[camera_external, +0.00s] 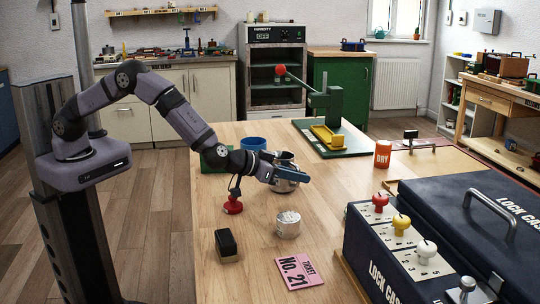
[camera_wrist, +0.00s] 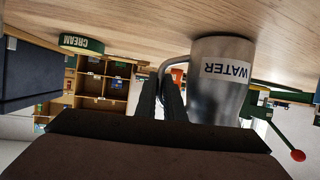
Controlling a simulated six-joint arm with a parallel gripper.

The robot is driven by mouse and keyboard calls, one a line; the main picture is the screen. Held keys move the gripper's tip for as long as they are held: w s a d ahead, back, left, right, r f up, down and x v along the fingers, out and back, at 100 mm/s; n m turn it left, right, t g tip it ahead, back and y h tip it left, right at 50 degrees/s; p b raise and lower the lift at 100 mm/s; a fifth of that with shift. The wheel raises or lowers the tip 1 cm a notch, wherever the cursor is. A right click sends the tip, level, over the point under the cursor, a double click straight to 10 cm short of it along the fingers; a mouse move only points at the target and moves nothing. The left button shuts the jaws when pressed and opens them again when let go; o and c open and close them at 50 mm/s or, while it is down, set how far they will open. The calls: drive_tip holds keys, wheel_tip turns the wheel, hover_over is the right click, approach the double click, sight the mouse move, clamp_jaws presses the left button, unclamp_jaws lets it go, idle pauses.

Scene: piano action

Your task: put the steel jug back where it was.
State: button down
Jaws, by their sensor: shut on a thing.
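The steel jug (camera_external: 287,186) is on or just above the wooden table, in the middle of the outside view, partly hidden behind my gripper (camera_external: 292,173). In the wrist view, which is upside down, the steel jug (camera_wrist: 218,95) carries a white WATER label. There my gripper's dark fingers (camera_wrist: 165,98) are closed on the jug's handle (camera_wrist: 163,72), at its side. The jug looks about upright. I cannot tell whether its base touches the table.
A red-knobbed object (camera_external: 233,205), a silver tin (camera_external: 288,225), a dark block (camera_external: 227,243) and a pink ticket (camera_external: 300,270) lie nearer on the table (camera_external: 260,260). A lock case (camera_external: 410,250) stands right, a green press (camera_external: 325,110) behind, a DRY tin (camera_external: 383,155) back right.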

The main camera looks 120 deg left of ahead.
idle(0.3)
drive_tip(key=c, duration=2.3)
unclamp_jaws()
drive_tip(key=shift+f, duration=0.2)
drive_tip(key=o, duration=0.4)
drive_tip(key=shift+o, duration=0.2)
drive_tip(key=shift+d+r, duration=0.1)
drive_tip(key=shift+r, duration=0.1)
drive_tip(key=shift+s+d+r, duration=0.15)
drive_tip(key=shift+d, duration=0.05)
drive_tip(key=b+v, duration=0.1)
drive_tip(key=v, duration=1)
drive_tip(key=shift+s+d, duration=0.15)
drive_tip(key=shift+d, duration=0.1)
